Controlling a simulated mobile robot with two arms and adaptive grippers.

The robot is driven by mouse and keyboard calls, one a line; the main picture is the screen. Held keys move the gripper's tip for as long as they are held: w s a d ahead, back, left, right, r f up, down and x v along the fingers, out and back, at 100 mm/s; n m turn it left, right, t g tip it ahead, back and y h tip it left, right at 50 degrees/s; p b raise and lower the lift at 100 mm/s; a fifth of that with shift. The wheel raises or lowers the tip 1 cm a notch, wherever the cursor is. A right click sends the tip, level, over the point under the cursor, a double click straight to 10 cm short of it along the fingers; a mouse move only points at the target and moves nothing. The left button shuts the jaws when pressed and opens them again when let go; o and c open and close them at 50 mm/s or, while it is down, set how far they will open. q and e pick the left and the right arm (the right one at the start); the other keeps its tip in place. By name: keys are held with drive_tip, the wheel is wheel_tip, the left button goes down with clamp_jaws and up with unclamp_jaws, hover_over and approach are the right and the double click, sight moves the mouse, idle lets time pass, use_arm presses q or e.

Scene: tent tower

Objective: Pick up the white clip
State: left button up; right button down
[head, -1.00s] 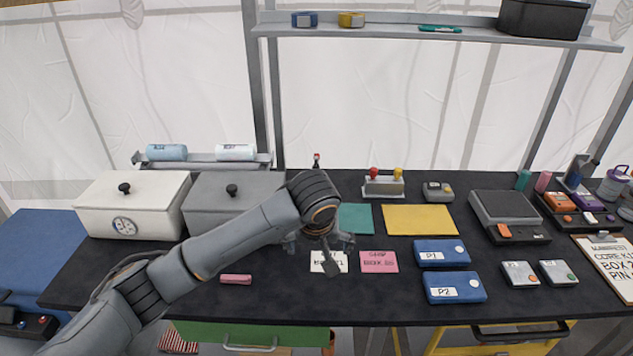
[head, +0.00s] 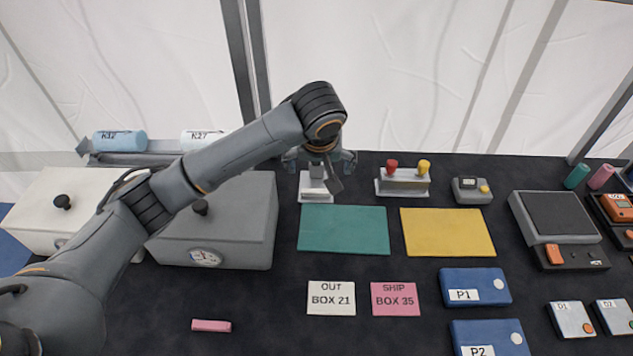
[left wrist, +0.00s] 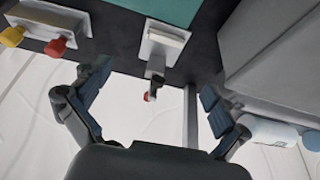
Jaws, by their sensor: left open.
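My left gripper (head: 320,160) hangs open over a small pale stand (head: 316,196) at the back of the black table. In the left wrist view its two fingers are spread wide and the gap (left wrist: 157,82) is empty. A white bar-shaped piece (left wrist: 168,38), which looks like the white clip, sits on this stand, ahead of the fingertips. In the head view my gripper partly hides the stand and the piece. My right gripper is not in view.
A holder with red and yellow knobs (head: 403,182) stands just right of the pale stand. A grey lidded box (head: 240,220) is to the left. Green (head: 343,230) and yellow (head: 447,232) mats lie in front. A pink bar (head: 211,325) lies near the front.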

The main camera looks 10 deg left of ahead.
use_arm(q)
approach(316, 189)
drive_tip(key=shift+w+d+f+p, duration=0.2)
drive_tip(key=shift+f+p, duration=0.05)
drive_tip(key=shift+f, duration=0.3)
drive_tip(key=shift+w+d+f+p, duration=0.15)
drive_tip(key=shift+w+f+p, duration=0.05)
drive_tip(key=shift+f, duration=0.35)
drive_tip(key=shift+w+f, duration=0.2)
drive_tip(key=shift+f, duration=0.15)
drive_tip(key=shift+w+a+f+p, duration=0.3)
drive_tip(key=shift+f+p, duration=0.1)
drive_tip(key=shift+f, duration=0.1)
drive_tip(key=x, duration=0.1)
drive_tip(key=p+x, duration=0.1)
drive_tip(key=x, duration=0.1)
drive_tip(key=shift+a+f, duration=0.25)
drive_tip(key=shift+w+f, duration=0.2)
drive_tip(key=shift+f, duration=0.1)
drive_tip(key=c, duration=0.9)
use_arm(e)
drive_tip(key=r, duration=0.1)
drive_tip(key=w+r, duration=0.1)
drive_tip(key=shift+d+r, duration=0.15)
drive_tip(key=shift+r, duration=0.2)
